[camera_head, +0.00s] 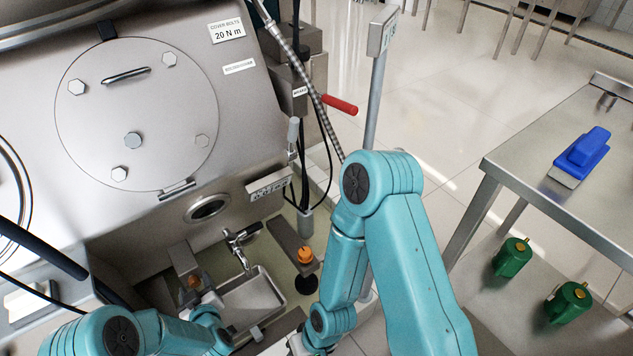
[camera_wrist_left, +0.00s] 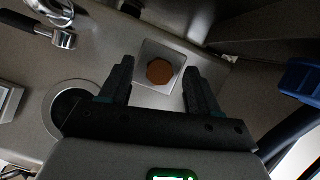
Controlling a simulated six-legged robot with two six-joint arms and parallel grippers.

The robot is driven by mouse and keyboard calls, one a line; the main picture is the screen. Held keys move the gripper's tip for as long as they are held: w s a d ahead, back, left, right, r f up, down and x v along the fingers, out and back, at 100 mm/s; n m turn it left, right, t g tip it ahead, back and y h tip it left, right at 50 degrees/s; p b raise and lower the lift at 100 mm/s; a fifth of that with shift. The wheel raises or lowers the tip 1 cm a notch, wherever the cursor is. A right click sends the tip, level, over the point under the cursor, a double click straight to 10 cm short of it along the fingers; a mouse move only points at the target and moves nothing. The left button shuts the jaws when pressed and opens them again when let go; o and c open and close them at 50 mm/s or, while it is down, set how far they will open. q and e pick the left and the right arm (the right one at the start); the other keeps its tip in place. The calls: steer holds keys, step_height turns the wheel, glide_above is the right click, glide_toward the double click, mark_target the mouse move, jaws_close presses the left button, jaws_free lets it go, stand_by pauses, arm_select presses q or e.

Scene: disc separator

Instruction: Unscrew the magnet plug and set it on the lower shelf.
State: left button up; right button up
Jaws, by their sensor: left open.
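The magnet plug appears to be the brown-orange octagonal cap (camera_wrist_left: 160,72) on a square metal block (camera_wrist_left: 147,60) in the left wrist view. It also shows in the head view (camera_head: 193,281), partly hidden by my left arm. My left gripper (camera_wrist_left: 157,64) is open, with the cap framed between its two dark fingers; I cannot tell whether they touch it. The same gripper (camera_head: 211,300) is small and partly hidden in the head view. My right arm reaches down to the bottom edge, where its gripper is not clearly seen. The lower shelf (camera_head: 485,305) lies under the steel table.
A tap (camera_head: 240,243) stands over a metal tray (camera_head: 252,300) beside the plug. An orange knob (camera_head: 305,256) stands to the right. Two green containers (camera_head: 512,257) (camera_head: 567,303) occupy the lower shelf. A blue tool (camera_head: 582,153) lies on the steel table (camera_head: 545,125).

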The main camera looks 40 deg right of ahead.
arm_select(q)
jaws_close()
steer(key=shift+a+f+n+h+b, duration=0.1)
steer(key=shift+f+n+h+b, duration=0.3)
steer(key=shift+b, duration=0.4)
steer(key=shift+r+n+b, duration=0.15)
steer(key=shift+n+b, duration=0.2)
steer(key=shift+n, duration=0.05)
steer(key=shift+r+n+h, duration=0.25)
steer(key=shift+n+h, duration=0.05)
steer(key=shift+h, duration=0.1)
steer(key=shift+a+f+n+t+h+b, duration=0.1)
steer(key=shift+f+n+t+h+b, duration=0.4)
steer(key=shift+b, duration=0.75)
steer(key=shift+r+n, duration=0.25)
steer(key=shift+n, duration=0.15)
steer(key=shift+r, duration=0.2)
